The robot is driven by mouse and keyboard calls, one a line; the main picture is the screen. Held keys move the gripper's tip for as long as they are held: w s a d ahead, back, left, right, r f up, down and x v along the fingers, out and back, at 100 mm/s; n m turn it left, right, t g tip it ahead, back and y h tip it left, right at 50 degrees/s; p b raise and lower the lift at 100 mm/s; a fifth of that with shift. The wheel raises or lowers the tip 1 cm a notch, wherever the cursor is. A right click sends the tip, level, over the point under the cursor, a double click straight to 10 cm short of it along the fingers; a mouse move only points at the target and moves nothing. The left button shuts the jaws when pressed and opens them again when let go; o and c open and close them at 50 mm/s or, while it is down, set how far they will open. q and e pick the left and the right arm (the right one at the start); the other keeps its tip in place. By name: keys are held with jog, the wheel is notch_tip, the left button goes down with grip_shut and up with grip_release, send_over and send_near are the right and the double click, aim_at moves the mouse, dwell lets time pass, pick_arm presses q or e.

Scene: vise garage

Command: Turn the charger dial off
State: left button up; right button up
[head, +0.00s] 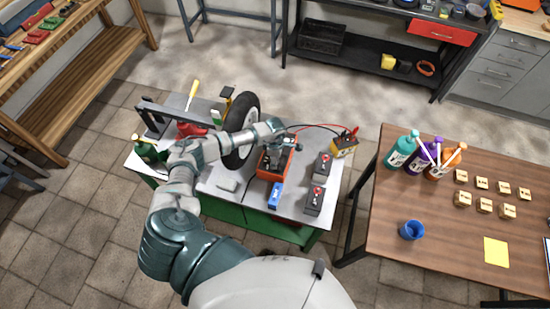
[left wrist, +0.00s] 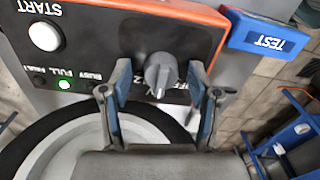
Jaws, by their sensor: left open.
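The charger (head: 264,172) is an orange box with a black top on the grey workbench. In the left wrist view, its dark panel (left wrist: 100,30) fills the upper part. The charger dial (left wrist: 159,70) is a grey knob with a white mark at its lower end. Labels beside it are partly hidden; a "2" and part of "OFF" show. My left gripper (left wrist: 156,82) is open, with one finger on each side of the dial and gaps between. In the head view my left gripper (head: 284,143) is over the charger. My right gripper is not in view.
A white START button (left wrist: 44,36) and a lit green lamp (left wrist: 65,84) are on the panel. A blue TEST block (left wrist: 265,37) is beside the charger. A wheel (head: 241,125), batteries (head: 319,181) and a clamped yellow-black battery (head: 344,146) stand close by. A wooden table (head: 450,240) is right.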

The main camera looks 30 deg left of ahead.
pick_arm(q)
jog(key=c, duration=1.1)
jog(key=shift+c, duration=0.2)
jog(key=n, duration=0.5)
jog(key=shift+a+n, duration=0.1)
jog(key=shift+n, duration=0.2)
jog(key=n, duration=0.3)
jog(key=shift+s+n, duration=0.1)
jog(key=shift+n, duration=1.5)
